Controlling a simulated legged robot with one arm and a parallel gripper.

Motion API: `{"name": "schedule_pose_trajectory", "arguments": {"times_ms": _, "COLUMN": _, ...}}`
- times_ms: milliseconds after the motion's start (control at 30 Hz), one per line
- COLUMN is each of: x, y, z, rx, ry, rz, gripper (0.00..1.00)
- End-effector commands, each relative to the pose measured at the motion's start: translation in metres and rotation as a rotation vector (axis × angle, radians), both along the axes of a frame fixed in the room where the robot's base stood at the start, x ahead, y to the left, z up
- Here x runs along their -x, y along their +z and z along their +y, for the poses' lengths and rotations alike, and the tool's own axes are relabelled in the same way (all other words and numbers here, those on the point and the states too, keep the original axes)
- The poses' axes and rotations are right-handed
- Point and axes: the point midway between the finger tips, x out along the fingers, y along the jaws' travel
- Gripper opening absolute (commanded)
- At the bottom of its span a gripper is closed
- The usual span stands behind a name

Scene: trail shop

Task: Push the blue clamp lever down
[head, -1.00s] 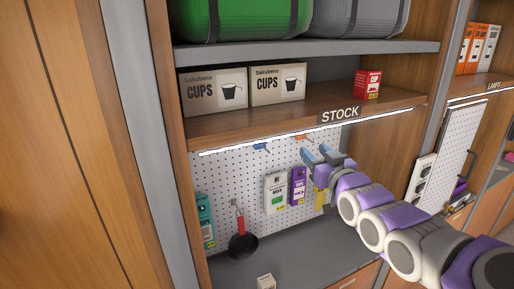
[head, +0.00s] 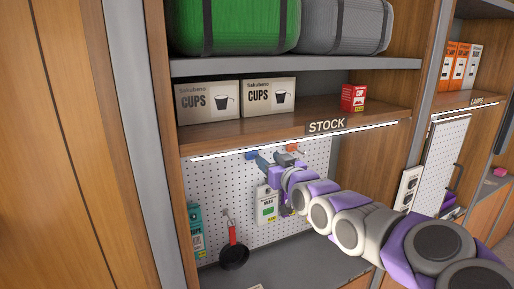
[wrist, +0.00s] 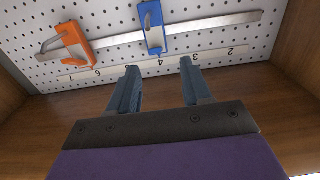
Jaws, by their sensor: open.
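The blue clamp (wrist: 152,28) sits on a metal bar (wrist: 190,33) fixed to the white pegboard. In the head view the clamp (head: 250,154) shows as a small blue piece under the stock shelf, just left of my gripper. My gripper (wrist: 160,66) is open and empty. In the wrist view its two fingers point at the pegboard, with the blue clamp ahead, roughly in line with the gap between them and apart from both tips. In the head view my gripper (head: 272,159) is close to the board and partly hides the bar. I cannot tell the lever's exact angle.
An orange clamp (wrist: 68,42) sits on the same bar, beside the blue one. A numbered strip (wrist: 165,64) runs along the bar. The stock shelf (head: 300,132) is close above my gripper. A hanging pan (head: 234,256) and boxed goods (head: 266,203) hang below.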

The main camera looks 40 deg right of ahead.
Motion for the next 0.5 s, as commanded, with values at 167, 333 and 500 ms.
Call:
{"name": "schedule_pose_trajectory", "arguments": {"times_ms": 167, "x": -0.029, "y": 0.0, "z": -0.012, "rx": -0.006, "ry": 0.001, "rz": -0.002, "gripper": 0.49}}
{"name": "schedule_pose_trajectory", "arguments": {"times_ms": 333, "x": -0.055, "y": -0.002, "z": -0.021, "rx": -0.008, "ry": 0.0, "rz": -0.002, "gripper": 0.49}}
{"name": "schedule_pose_trajectory", "arguments": {"times_ms": 500, "x": -0.076, "y": 0.001, "z": -0.024, "rx": -0.004, "ry": -0.001, "rz": -0.005, "gripper": 0.49}}
